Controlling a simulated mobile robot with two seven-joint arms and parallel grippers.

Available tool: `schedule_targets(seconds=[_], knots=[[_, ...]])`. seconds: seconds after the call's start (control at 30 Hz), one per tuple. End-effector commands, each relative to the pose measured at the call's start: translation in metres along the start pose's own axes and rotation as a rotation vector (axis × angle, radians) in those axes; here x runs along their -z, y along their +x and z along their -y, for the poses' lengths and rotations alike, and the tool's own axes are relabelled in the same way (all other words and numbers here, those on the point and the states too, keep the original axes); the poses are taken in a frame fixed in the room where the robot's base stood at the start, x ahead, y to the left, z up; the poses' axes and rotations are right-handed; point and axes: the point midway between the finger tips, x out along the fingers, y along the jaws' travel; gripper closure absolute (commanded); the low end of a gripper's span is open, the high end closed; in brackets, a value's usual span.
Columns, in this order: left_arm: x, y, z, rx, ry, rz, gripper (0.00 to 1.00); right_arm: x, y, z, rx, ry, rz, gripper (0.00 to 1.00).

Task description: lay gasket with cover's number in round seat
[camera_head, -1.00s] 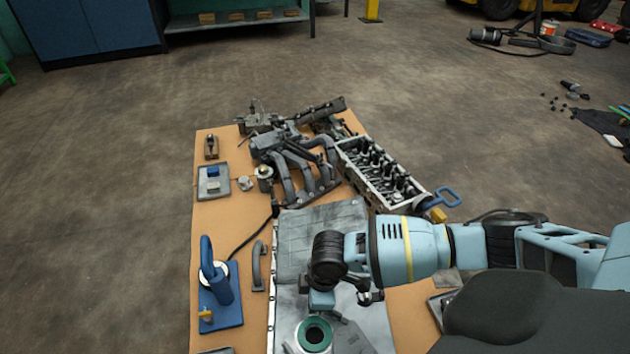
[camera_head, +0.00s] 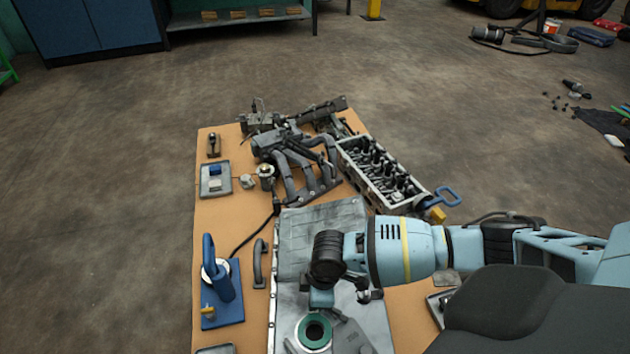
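A green ring-shaped gasket (camera_head: 314,331) shows at the bottom of the view, at a pale round metal seat (camera_head: 301,346) on the grey metal plate (camera_head: 318,222). Whether it lies flat in the seat or a little above it I cannot tell. A dark grey flat part (camera_head: 352,338), perhaps the cover, is just right of the ring; no number is readable. My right gripper (camera_head: 321,299) comes in from the right and points down just above the ring. Its fingertips are too small and partly hidden to show whether they hold anything. My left gripper is out of view.
A blue tool on a blue base (camera_head: 220,300) and a grey handle (camera_head: 260,265) stand left of the plate. A small tray (camera_head: 206,190), a manifold (camera_head: 300,175) and a cylinder head (camera_head: 380,180) lie farther back. Bare board shows at the left.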

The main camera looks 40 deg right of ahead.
Motion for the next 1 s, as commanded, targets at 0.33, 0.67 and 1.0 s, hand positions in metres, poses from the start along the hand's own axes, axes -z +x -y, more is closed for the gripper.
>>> schedule_targets(seconds=[0.33,0.67,1.0], knots=[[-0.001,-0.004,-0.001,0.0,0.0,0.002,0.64,0.0,0.0,0.0,0.0,-0.001,-0.001,1.0],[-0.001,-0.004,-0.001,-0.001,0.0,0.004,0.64,0.0,0.002,0.0,0.0,0.0,-0.001,1.0],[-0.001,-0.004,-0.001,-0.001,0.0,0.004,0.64,-0.001,0.01,0.0,0.0,0.0,-0.001,1.0]])
